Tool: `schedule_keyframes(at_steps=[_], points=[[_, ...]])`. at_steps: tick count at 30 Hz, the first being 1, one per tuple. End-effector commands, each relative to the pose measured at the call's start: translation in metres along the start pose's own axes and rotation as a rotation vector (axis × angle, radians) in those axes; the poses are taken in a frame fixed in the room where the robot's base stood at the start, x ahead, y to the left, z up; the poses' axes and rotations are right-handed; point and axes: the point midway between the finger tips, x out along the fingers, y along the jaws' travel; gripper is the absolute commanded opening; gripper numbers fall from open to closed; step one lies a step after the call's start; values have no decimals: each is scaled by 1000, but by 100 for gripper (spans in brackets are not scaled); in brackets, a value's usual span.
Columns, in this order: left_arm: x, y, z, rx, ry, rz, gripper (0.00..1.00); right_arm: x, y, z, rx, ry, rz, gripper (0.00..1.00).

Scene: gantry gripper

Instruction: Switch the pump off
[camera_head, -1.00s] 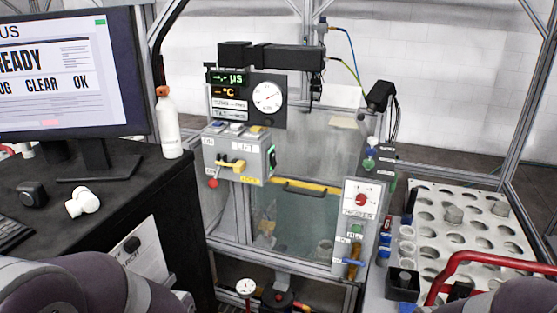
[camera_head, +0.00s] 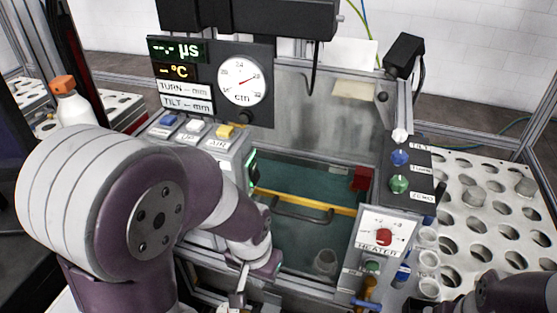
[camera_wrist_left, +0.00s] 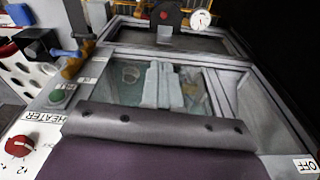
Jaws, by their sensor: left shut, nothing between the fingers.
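A green-lit rocker switch (camera_head: 252,168) is on the right side of the grey control box (camera_head: 225,158), partly hidden by my left arm. I cannot read whether it belongs to the pump. An OFF label (camera_wrist_left: 305,166) shows at the lower right of the left wrist view. A black unit with a red spot (camera_wrist_left: 166,16) and a white gauge (camera_wrist_left: 200,18) stand at the top there; it may be the pump. My left gripper (camera_head: 239,289) is shut and empty, low in front of the tank. Its pale fingers (camera_wrist_left: 163,84) touch no switch that I can see. My right gripper is out of view.
A tank with teal liquid and a yellow bar (camera_head: 305,202) fills the middle. The heater panel (camera_head: 384,238) with a red knob is right of it. A rack with round holes (camera_head: 480,225) stands at the right. A bottle (camera_head: 70,103) is at left.

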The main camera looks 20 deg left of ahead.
Motion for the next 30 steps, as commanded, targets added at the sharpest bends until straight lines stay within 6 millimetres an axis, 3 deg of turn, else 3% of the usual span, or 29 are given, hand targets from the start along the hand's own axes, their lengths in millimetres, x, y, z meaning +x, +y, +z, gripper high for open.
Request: schedule_keyframes(at_steps=[5, 7, 8, 12, 15, 18, 23, 30], points=[[-4, 0, -2, 0, -1, -1, 0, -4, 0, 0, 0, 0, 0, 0], [-24, 0, -15, 0, -8, -6, 0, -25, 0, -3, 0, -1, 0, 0], [-38, 1, -25, 1, -15, -11, 0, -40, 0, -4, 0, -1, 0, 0], [-119, 2, -96, -5, -70, -70, 0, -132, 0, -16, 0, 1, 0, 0], [-159, 1, -144, -20, -104, -134, 0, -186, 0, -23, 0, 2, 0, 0], [-183, 1, -179, -40, -123, -195, 0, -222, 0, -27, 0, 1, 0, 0], [-192, 1, -205, -61, -130, -252, 0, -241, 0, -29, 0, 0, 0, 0], [-186, 0, -208, -65, -128, -257, 0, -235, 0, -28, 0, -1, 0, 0]])
